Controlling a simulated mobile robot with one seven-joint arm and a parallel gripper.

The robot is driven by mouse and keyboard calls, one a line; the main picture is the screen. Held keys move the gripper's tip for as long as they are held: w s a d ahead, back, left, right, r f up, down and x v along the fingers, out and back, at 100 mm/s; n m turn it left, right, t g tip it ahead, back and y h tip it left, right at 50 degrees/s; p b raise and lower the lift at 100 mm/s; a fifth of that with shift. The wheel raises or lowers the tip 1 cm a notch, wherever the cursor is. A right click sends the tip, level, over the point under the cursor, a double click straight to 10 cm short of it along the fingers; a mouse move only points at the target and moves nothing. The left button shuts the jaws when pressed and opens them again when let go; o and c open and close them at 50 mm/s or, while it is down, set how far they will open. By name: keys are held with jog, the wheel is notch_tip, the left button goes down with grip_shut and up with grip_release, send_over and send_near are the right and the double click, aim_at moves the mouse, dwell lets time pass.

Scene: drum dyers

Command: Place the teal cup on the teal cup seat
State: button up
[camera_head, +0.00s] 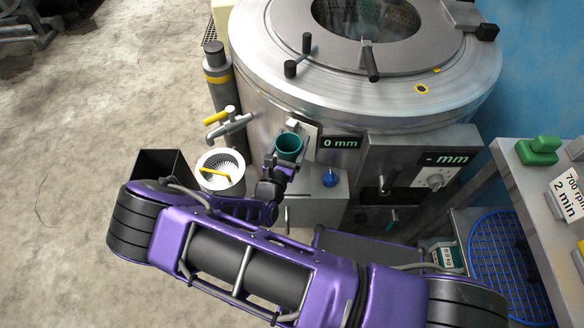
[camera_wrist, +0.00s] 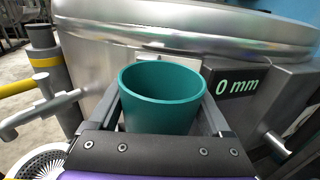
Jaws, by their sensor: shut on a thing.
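The teal cup (camera_head: 288,147) is upright and its open top faces up. My gripper (camera_head: 280,160) is shut on the teal cup, in front of the steel drum machine. In the wrist view the cup (camera_wrist: 161,95) sits between the two fingers of my gripper (camera_wrist: 165,110). Its lower part is hidden behind the gripper body. A small grey housing with a blue knob (camera_head: 330,178) is just right of the cup. I cannot make out a teal cup seat; whether the cup touches anything beneath it cannot be told.
The large steel drum (camera_head: 260,85) fills the back. A tap with a yellow handle (camera_head: 228,122) juts out at left, above a white perforated basket (camera_head: 207,183). The "0 mm" display (camera_head: 341,142) is right of the cup. A bench with green weights (camera_head: 538,150) stands at far right.

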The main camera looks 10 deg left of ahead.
notch_tip(320, 180, down, 12)
jog(key=shift+f+b, duration=0.15)
jog(key=shift+b, duration=1.05)
jog(key=shift+f, duration=0.2)
jog(key=o, duration=1.2)
jog(key=shift+c, duration=0.2)
jog(key=shift+r, duration=0.1)
jog(key=shift+r, duration=0.15)
jog(key=s, duration=1.2)
jog(key=shift+a+p, duration=0.35)
jog(key=shift+a, duration=0.1)
